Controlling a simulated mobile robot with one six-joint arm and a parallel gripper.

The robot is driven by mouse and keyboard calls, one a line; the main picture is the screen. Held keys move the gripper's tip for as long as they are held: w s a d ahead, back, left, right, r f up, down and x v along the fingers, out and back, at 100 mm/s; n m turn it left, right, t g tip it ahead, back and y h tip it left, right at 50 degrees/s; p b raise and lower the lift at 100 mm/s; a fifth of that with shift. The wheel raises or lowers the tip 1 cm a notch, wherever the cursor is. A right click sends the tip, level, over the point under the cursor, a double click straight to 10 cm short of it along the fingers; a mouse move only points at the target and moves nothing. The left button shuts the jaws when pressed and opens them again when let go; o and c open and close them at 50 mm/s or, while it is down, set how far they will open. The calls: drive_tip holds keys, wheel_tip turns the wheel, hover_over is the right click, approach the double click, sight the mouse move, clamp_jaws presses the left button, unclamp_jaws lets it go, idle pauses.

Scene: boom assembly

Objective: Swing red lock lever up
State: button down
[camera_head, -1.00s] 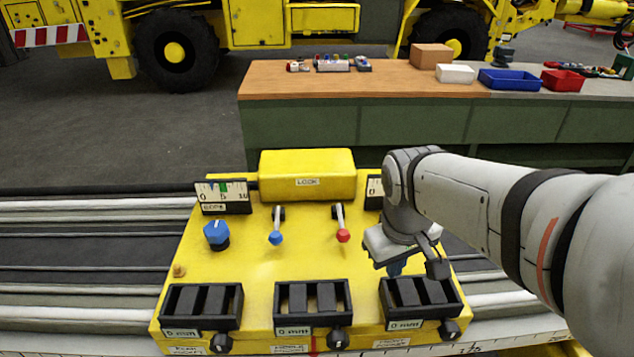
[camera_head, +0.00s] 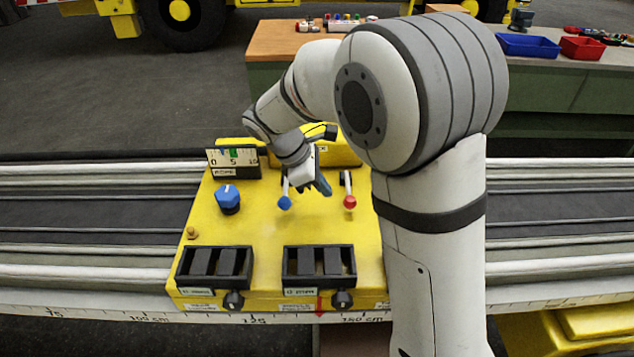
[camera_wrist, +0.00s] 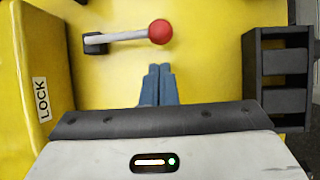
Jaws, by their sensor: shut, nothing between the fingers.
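The red lock lever (camera_head: 349,201) stands on the yellow panel (camera_head: 267,228), right of a blue-tipped lever (camera_head: 285,203). In the wrist view the red lever's ball (camera_wrist: 160,32) is at the end of a grey rod that runs left to a dark pivot. The ball is on the side toward the black slotted block, and the pivot on the side toward the LOCK box. My gripper (camera_head: 325,188) is between the two levers, close to the red one. In the wrist view its blue fingertips (camera_wrist: 160,72) are together and empty, with a gap to the lever.
The yellow LOCK box (camera_wrist: 22,95) stands behind the levers. A blue knob (camera_head: 228,197) and a gauge (camera_head: 233,163) are at the left. Black slotted blocks (camera_head: 214,265) line the panel's front. My arm hides the panel's right side.

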sight(344, 211)
drive_tip(key=x, duration=0.6)
drive_tip(key=shift+d+f, duration=0.2)
drive_tip(key=shift+f, duration=0.15)
